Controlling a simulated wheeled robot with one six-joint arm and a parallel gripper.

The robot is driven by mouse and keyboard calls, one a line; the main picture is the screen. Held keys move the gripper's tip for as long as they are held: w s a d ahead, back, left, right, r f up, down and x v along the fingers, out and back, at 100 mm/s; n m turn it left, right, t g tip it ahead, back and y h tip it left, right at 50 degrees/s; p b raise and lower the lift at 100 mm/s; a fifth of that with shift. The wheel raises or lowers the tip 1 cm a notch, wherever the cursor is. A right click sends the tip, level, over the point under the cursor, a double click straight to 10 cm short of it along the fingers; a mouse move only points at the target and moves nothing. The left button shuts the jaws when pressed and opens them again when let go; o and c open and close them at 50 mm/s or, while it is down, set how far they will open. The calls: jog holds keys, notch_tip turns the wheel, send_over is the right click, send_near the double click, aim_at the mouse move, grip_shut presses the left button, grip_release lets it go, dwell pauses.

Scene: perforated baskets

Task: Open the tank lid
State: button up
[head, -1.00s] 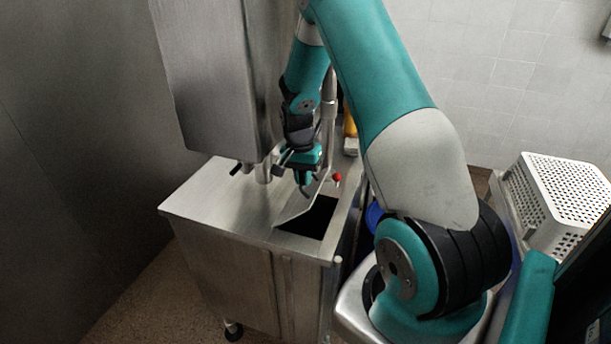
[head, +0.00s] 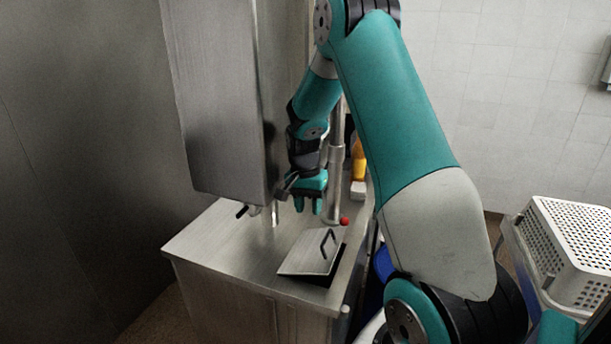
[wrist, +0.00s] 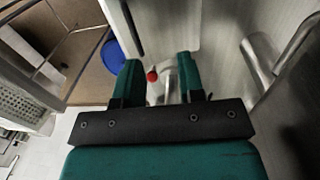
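The tank lid (head: 308,257) is a grey metal plate with a dark bar handle (head: 328,243), on top of the steel tank (head: 222,245) in the head view. It lies nearly flat but slightly tilted, with a dark gap under its front edge. My gripper (head: 309,208) is above and behind the lid, apart from its handle, beside the steel upright. In the wrist view my gripper (wrist: 160,76) has its two green fingers spread, with nothing held. A red knob (wrist: 152,76) shows between them, beyond the fingers. I cannot make out the lid clearly there.
A tall steel housing (head: 215,100) stands close left of my gripper. A steel post (head: 337,170), the red knob (head: 344,221) and a yellow object (head: 358,160) are behind the lid. A white perforated basket (head: 565,245) is at the right. The tank top's left is clear.

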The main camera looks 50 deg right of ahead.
notch_tip(320, 180, up, 12)
jog(key=w+b, duration=0.1)
jog(key=b, duration=0.1)
jog(key=shift+a+r, duration=0.15)
jog(key=shift+a, duration=0.1)
jog(key=shift+s, duration=0.1)
